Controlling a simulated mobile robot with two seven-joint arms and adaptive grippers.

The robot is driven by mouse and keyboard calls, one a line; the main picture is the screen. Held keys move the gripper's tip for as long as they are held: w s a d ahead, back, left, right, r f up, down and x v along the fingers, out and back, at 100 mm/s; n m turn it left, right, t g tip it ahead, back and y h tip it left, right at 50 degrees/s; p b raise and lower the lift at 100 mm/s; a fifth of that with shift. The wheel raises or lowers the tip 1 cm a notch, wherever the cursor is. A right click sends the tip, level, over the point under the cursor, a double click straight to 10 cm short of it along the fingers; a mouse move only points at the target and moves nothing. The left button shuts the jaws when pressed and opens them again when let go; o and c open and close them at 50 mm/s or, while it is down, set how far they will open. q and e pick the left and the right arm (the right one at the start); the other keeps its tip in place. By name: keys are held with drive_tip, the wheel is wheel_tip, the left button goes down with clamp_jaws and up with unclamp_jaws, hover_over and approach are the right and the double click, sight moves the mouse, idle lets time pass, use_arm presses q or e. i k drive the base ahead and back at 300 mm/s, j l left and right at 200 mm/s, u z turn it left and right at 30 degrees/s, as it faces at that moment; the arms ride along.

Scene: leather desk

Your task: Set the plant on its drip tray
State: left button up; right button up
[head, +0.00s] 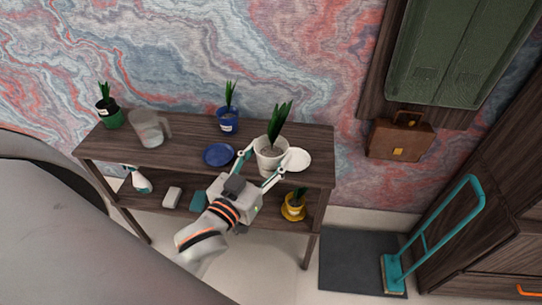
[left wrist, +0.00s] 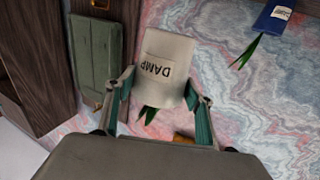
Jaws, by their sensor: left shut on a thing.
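A white pot (head: 269,158) with a spiky green plant (head: 280,124) is at the right part of the shelf's top. My left gripper (head: 261,168) is shut around the pot, one finger on each side. In the left wrist view the pot (left wrist: 165,70) shows a "DAMP" label between the fingers, and its leaves show upside down below. A round white drip tray (head: 297,159) lies just right of the pot, which covers its left edge in the picture. I cannot tell how high the pot is above the top. My right gripper is not in view.
A blue tray (head: 218,155) lies left of the pot. A blue potted plant (head: 228,122), a clear jug (head: 147,128) and a green potted plant (head: 108,112) stand along the top. A yellow potted plant (head: 293,207) and a spray bottle (head: 139,180) are on the lower shelf.

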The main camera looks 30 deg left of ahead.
sight(294, 160)
drive_tip(key=i+l+u, duration=0.15)
drive_tip(key=l+u, duration=0.15)
drive_tip(key=i+l+u, duration=0.1)
drive_tip(key=l+u, duration=0.25)
drive_tip(key=i+l+u, duration=0.1)
drive_tip(key=l, duration=0.6)
drive_tip(key=i+l+u, duration=0.1)
drive_tip(key=l, duration=0.6)
